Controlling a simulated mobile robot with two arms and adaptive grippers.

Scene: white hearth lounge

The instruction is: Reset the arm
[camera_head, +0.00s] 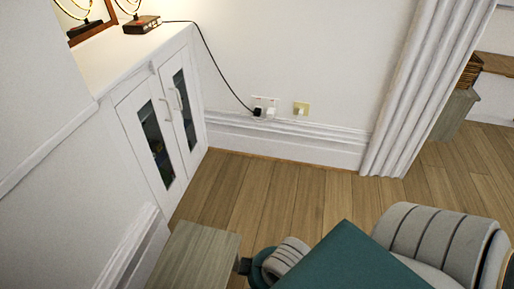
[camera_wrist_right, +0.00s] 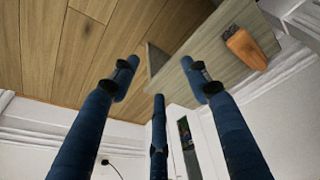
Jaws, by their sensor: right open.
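My right gripper (camera_wrist_right: 158,82) shows in the right wrist view with its dark blue fingers spread apart. Nothing is between them. Beyond the fingertips are the wooden floor and the edge of a pale wooden table (camera_wrist_right: 175,62). An orange object (camera_wrist_right: 245,48) lies on that table, apart from the fingers. In the head view, part of my arm shows at the bottom, beside the low wooden table (camera_head: 203,252); the right fingers cannot be made out there. My left gripper is not in view.
A white cabinet (camera_head: 125,100) with glass doors stands along the left wall, a lamp base (camera_head: 141,25) on top. A black cord runs to a wall outlet (camera_head: 264,106). A white fluted column (camera_head: 420,90) stands right. The wooden floor (camera_head: 270,190) between is clear.

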